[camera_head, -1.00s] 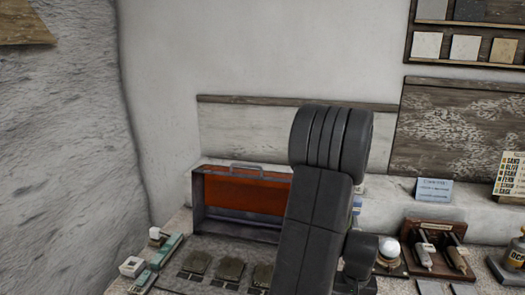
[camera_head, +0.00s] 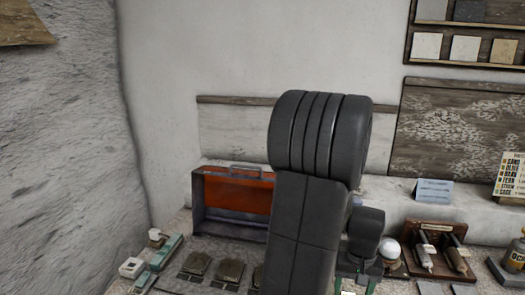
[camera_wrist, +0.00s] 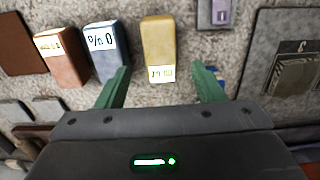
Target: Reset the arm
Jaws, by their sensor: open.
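My gripper (camera_wrist: 161,69) shows in the wrist view with its two green fingers spread apart and nothing between them. Beyond the fingertips a yellow block (camera_wrist: 158,42) with a white label lies on the rough grey surface, apart from the fingers. A blue block (camera_wrist: 102,42) and a reddish-brown block (camera_wrist: 61,62) are to its left. In the head view my dark arm rises in the middle and hides part of the bench. Small green parts low beside the arm may be the gripper; its fingers cannot be made out there.
An open orange-lined case (camera_head: 236,195) stands left of my arm, with several dark tiles (camera_head: 196,264) in front. A white sphere (camera_head: 390,249) and a wooden rack (camera_head: 436,243) stand to the right. A blue card (camera_head: 434,191) leans on the ledge.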

